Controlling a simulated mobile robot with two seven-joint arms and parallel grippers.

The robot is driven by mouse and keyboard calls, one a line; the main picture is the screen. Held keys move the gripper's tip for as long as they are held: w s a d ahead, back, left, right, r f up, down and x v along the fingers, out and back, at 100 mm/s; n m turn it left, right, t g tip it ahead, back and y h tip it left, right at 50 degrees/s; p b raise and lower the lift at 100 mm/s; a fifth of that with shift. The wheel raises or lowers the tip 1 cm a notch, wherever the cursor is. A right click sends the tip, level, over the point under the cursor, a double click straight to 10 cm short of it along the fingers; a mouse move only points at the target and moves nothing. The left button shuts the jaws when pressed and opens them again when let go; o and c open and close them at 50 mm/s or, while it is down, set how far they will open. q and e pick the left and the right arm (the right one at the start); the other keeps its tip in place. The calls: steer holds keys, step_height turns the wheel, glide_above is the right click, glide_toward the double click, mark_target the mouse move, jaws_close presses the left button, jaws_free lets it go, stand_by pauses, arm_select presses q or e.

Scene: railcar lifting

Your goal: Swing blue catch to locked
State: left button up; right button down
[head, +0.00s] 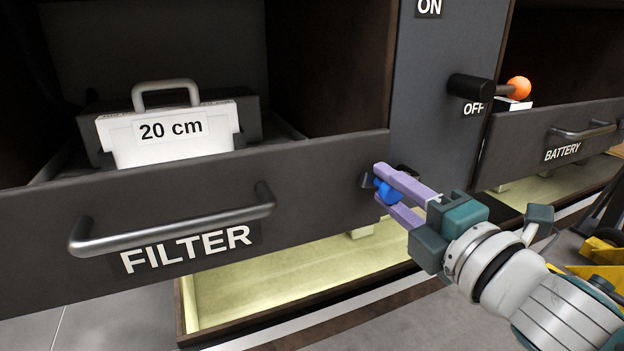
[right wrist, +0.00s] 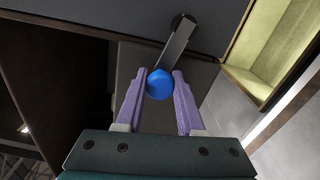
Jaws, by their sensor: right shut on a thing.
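The blue catch (head: 386,192) is at the right end of the FILTER drawer front (head: 330,185). Its blue knob sits on a grey lever arm (right wrist: 178,43), which shows in the right wrist view with a dark pivot at its far end. My right gripper (head: 390,190) has its two purple fingers on either side of the blue knob (right wrist: 160,84) and is shut on it. The fingers partly hide the knob in the head view. My left gripper is not in view.
A white box marked 20 cm (head: 170,135) sits in the FILTER drawer. The drawer has a grey bar handle (head: 180,225). To the right are a lever with an orange ball (head: 519,88) by OFF and the BATTERY drawer (head: 550,140). A lit tray (head: 280,285) lies below.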

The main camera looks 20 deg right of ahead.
steer(key=shift+a+f+n+b, duration=0.1)
steer(key=shift+f+n+b, duration=0.3)
steer(key=shift+n, duration=0.3)
steer(key=shift+a+f+n+b, duration=0.1)
steer(key=shift+f+n+b, duration=0.1)
steer(key=shift+n+b, duration=0.4)
steer(key=shift+n, duration=0.3)
steer(key=c, duration=0.5)
jaws_free()
steer(key=shift+d+f, duration=0.1)
steer(key=shift+s, duration=0.1)
steer(key=s, duration=0.6)
steer(key=s+b, duration=0.1)
steer(key=s, duration=0.2)
steer(key=shift+s+d, duration=0.35)
steer(key=shift+d, duration=0.05)
